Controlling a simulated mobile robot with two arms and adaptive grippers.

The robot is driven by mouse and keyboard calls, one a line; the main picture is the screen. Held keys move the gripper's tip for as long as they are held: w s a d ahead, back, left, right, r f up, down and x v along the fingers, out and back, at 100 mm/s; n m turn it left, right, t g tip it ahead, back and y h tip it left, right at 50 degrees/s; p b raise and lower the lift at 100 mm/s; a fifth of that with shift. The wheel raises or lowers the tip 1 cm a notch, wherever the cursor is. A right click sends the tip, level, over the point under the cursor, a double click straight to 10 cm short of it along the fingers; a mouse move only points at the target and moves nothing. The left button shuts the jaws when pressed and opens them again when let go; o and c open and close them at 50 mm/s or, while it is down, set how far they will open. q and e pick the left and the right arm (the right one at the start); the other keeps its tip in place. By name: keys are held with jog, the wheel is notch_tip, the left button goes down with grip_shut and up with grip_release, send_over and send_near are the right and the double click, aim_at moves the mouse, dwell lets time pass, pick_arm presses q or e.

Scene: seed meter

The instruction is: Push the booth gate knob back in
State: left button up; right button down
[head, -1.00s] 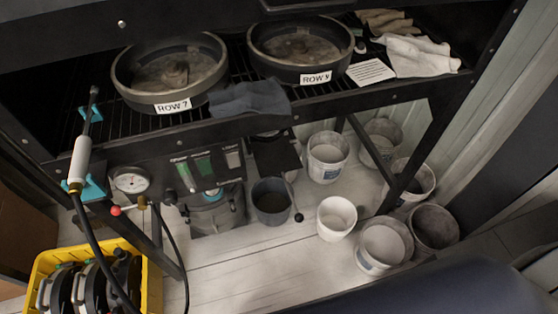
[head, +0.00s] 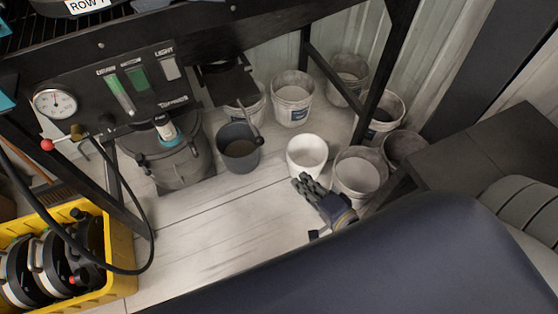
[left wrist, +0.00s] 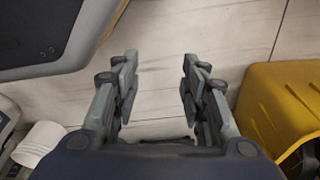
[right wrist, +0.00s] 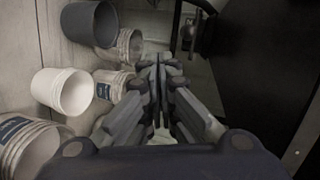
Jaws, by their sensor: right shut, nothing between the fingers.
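The knob that looks like the booth gate's is a small dark ball (head: 257,141) on a thin rod. It hangs out below a black plate (head: 228,84) under the bench, above a dark grey bucket (head: 238,150). In the right wrist view a dark rod with a knob (right wrist: 188,32) shows at the top. My right gripper (head: 302,183) is shut and empty, in front of the white bucket and apart from the knob, to its lower right. Its closed fingertips (right wrist: 160,60) also show in the right wrist view. My left gripper (left wrist: 157,75) is open and empty over the floor, outside the head view.
A white bucket (head: 307,154) and several dusty buckets stand to the right. A control panel with a gauge (head: 55,104) and a red valve knob (head: 47,144) is at left. A yellow crate (head: 121,255) holds dark units. A black hose loops above it. The middle floor is clear.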

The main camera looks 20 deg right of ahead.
pick_arm(q)
jog(key=r, duration=0.1)
jog(key=w+r+b, duration=0.1)
jog(key=w+r, duration=0.1)
jog(key=shift+w+d+r, duration=0.15)
jog(key=shift+d+r, duration=0.05)
jog(key=shift+d, duration=0.1)
pick_arm(e)
jog(key=w+a+r+m+t, duration=0.1)
jog(key=w+a, duration=0.2)
jog(key=w, duration=1)
jog(key=shift+w+a, duration=0.15)
jog(key=shift+a, duration=0.2)
send_near(240, 103)
pick_arm(q)
notch_tip(240, 103, up, 6)
jog(key=w+b, duration=0.2)
jog(key=shift+d+f+t, duration=0.15)
jog(key=shift+t, duration=0.25)
pick_arm(e)
jog(key=w, duration=0.2)
jog(key=w+f, duration=0.1)
jog(key=shift+d, duration=0.3)
